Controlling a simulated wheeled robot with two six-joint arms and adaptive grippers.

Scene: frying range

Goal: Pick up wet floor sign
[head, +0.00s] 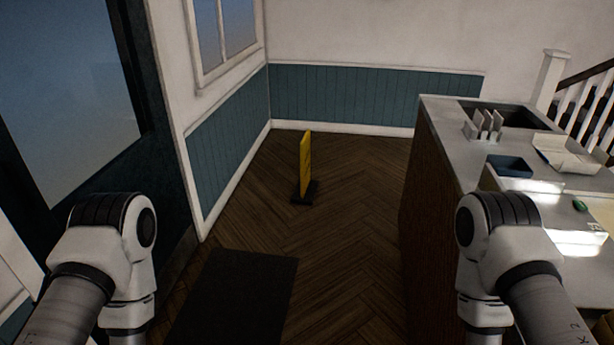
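The wet floor sign (305,166) is a narrow yellow upright panel on a dark base. It stands on the wooden floor ahead of me, near the middle of the head view, seen almost edge-on. Its lettering cannot be read. My two arms show at the lower left and lower right, well short of the sign. Both of my grippers are outside the view. Nothing touches the sign.
A dark mat (235,298) lies on the floor in front, by the dark door (75,95) at left. A counter (440,130) with a blue tray (509,166) and papers stands at right. The wooden floor (345,225) between is clear. Panelled walls close the back.

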